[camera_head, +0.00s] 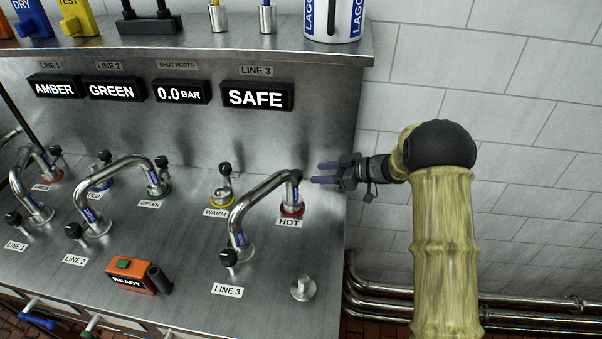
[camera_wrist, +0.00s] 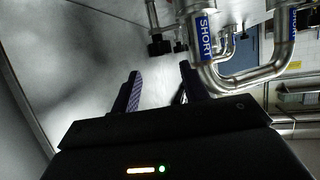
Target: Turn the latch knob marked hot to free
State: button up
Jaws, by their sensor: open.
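The HOT port has a red collar (camera_head: 292,209) with a white HOT label (camera_head: 289,223) in front of it. A bent steel pipe (camera_head: 262,198) runs from the LINE 3 fitting into this port. The dark latch knob (camera_head: 296,175) shows at the pipe's right end, above the collar. My gripper (camera_head: 317,173) is open, just right of this knob, its purple fingers pointing left. I see a small gap and no contact. In the wrist view the open fingers (camera_wrist: 161,83) have nothing between them. A dark knob (camera_wrist: 160,46) lies beyond them there; I cannot tell which one.
The SAFE display (camera_head: 257,95) is on the back panel. The WARM port (camera_head: 225,194) stands left of HOT. A shelf with a white mug (camera_head: 335,18) is above my gripper. Wall pipes (camera_head: 520,315) run low at the right. Steel pipes (camera_wrist: 245,75) crowd the wrist view's upper right.

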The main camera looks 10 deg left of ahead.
aim_at(301, 173)
jog(key=x, duration=0.7)
jog(key=shift+a+f+p, duration=0.1)
jog(key=shift+a+p, duration=0.2)
jog(key=shift+a, duration=0.05)
jog(key=c, duration=0.7)
jog(key=shift+w+r+n+g+p, duration=0.1)
jog(key=shift+r+n+g+p, duration=0.1)
jog(key=shift+n+g+p, duration=0.4)
jog(key=shift+w+f+n+g+p, duration=0.15)
jog(key=shift+n+g+p, duration=0.35)
jog(key=shift+n+g, duration=0.55)
jog(key=shift+g, duration=0.25)
jog(key=o, duration=0.7)
jog(key=shift+d, duration=0.1)
